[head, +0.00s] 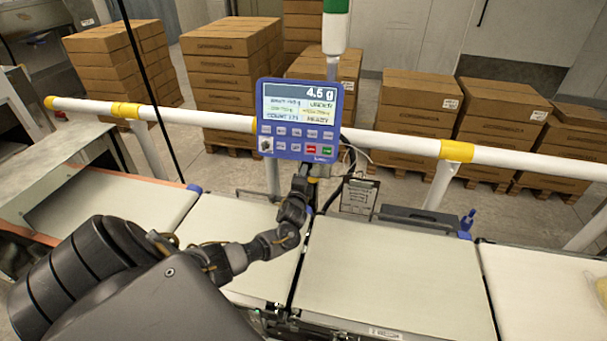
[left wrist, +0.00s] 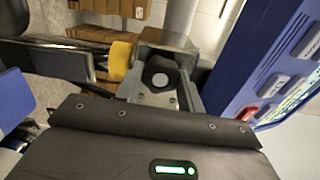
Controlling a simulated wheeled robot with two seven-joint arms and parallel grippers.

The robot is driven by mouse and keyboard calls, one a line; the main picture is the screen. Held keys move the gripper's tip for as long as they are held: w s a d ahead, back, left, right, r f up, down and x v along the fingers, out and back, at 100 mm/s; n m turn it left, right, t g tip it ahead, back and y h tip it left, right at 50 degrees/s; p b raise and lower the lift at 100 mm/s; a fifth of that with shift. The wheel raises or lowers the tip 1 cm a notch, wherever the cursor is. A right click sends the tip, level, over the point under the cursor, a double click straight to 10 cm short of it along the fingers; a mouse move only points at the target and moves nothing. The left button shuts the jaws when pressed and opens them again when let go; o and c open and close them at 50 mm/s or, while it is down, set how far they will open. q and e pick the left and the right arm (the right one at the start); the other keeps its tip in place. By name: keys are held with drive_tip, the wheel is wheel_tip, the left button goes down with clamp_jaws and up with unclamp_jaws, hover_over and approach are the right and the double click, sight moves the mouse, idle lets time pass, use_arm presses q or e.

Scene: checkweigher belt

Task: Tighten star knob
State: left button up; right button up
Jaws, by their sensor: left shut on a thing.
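The star knob (left wrist: 160,76) shows in the left wrist view as a dark round part with a pale centre cap, seen close up. My left gripper (head: 302,172) reaches up just below the blue display unit in the head view. In the left wrist view the left gripper (left wrist: 158,92) is shut around the knob; its fingers hide part of the knob's rim. The knob cannot be made out in the head view, where the gripper covers that spot. The blue display unit (head: 295,150) sits above the gripper and reads 4.5 g. My right gripper is not in view.
A white rail (head: 390,142) with yellow clamps runs behind the belts. The middle belt (head: 390,275) is bare, and another belt (head: 125,205) lies to the left. A clipboard (head: 359,196) hangs right of the gripper. Stacked cartons (head: 415,108) stand behind the rail.

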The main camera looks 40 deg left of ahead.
use_arm(q)
drive_tip(key=shift+r+m+p, duration=0.1)
drive_tip(key=shift+m+p, duration=0.2)
drive_tip(key=shift+m, duration=0.5)
drive_tip(key=o, duration=1)
drive_tip(key=b+v, duration=0.1)
drive_tip(key=v, duration=0.9)
drive_tip(key=shift+s+d, duration=0.25)
